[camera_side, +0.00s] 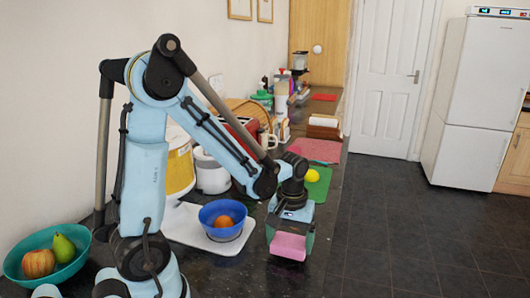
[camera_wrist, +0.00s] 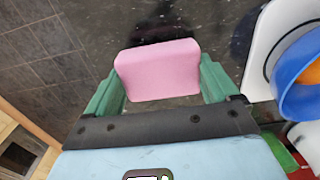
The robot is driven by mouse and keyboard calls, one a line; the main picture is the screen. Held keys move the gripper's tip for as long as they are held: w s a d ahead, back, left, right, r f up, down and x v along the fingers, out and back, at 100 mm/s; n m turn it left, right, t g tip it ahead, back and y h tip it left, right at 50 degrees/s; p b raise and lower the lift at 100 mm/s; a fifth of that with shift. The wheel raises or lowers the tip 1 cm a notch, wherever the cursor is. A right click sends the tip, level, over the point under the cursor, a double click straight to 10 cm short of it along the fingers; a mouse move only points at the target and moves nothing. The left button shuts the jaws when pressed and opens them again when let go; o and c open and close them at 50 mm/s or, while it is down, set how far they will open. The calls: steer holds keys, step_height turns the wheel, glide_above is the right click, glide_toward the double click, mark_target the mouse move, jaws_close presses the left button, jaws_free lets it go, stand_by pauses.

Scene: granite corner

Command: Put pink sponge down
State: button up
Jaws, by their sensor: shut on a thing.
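The pink sponge (camera_side: 289,246) is held in my gripper (camera_side: 290,240) near the front right edge of the dark granite counter. In the wrist view, the pink sponge (camera_wrist: 158,69) sits between the two green fingers of my gripper (camera_wrist: 160,85), which are shut on it. A dark shadow shows on the counter beyond the sponge. I cannot tell whether the sponge touches the counter or hangs just above it.
A blue bowl (camera_side: 222,216) with an orange fruit stands on a white board (camera_side: 190,228) left of the gripper. A teal bowl (camera_side: 70,242) holds fruit. A green mat (camera_side: 318,186) with a yellow thing lies behind. Bare counter (camera_side: 318,270) surrounds the sponge; the floor drops off at right.

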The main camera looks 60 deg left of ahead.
mark_target(290, 241)
steer(key=shift+f, duration=0.75)
steer(key=shift+f, duration=0.2)
steer(key=o, duration=1)
steer(key=shift+c, duration=0.2)
step_height(290, 241, up, 12)
steer(key=s+d+r+m+t, duration=0.1)
steer(key=s+d+m+t, duration=0.1)
steer(key=d+m+t, duration=0.4)
steer(key=m+t, duration=0.1)
steer(key=m, duration=0.2)
steer(key=shift+d+r, duration=0.15)
steer(key=shift+d, duration=0.1)
